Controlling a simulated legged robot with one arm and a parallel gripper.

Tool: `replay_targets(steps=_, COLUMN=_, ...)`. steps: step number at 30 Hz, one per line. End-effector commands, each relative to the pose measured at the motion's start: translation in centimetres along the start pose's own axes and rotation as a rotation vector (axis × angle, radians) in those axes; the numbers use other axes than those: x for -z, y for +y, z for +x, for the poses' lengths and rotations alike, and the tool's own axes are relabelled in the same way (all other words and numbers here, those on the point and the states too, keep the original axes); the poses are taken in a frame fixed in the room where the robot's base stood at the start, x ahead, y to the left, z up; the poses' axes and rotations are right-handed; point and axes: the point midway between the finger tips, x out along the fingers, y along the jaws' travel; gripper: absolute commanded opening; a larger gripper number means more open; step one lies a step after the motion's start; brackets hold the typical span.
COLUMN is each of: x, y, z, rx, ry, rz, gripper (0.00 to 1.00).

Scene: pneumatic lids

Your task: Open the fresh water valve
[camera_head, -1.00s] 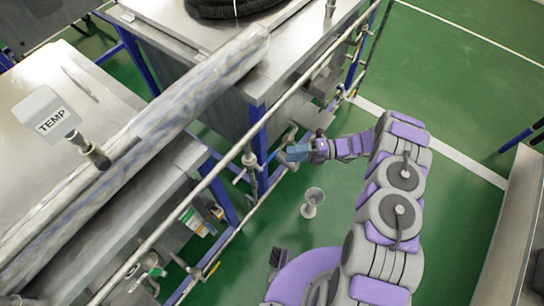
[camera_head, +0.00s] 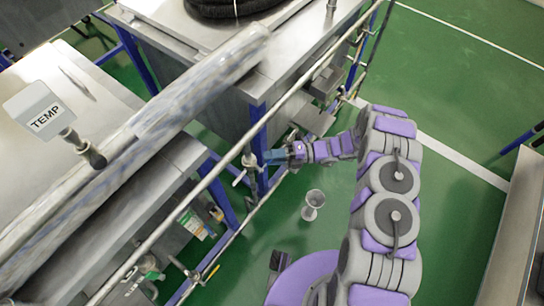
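My gripper (camera_head: 272,157) is at the pipework, beside a valve fitting (camera_head: 250,160) on the vertical pipe. A pale handle (camera_head: 239,178) sticks out to the lower left of this fitting. The gripper's fingertips are at or very near the fitting. I cannot tell whether they touch it, or whether the fingers are open or shut. The blue lever seen there earlier is hidden behind the gripper now. A second valve with a green handle (camera_head: 152,275) sits low at the left. No label naming the fresh water valve is readable.
A long pipe rail (camera_head: 215,175) runs diagonally between me and the steel tables. A TEMP gauge (camera_head: 40,110) stands at the left. A grey funnel-shaped cup (camera_head: 314,200) stands below my gripper. The green floor (camera_head: 470,90) is open at the right.

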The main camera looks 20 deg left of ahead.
Motion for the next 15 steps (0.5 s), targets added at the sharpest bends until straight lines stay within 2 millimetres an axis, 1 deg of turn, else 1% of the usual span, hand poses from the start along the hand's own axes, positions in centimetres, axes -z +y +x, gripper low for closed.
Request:
replay_targets(steps=1, x=0.00, y=0.00, z=-0.01, rx=0.000, ry=0.000, rz=0.000, gripper=0.30)
replay_targets(steps=2, x=-0.01, y=0.00, z=-0.01, rx=0.000, ry=0.000, rz=0.000, gripper=0.27)
replay_targets(steps=10, x=-0.01, y=-0.08, z=-0.01, rx=0.001, ry=0.000, rz=0.001, gripper=0.01)
replay_targets(steps=15, x=0.00, y=-0.13, z=-0.01, rx=0.002, ry=0.000, rz=0.002, gripper=0.00)
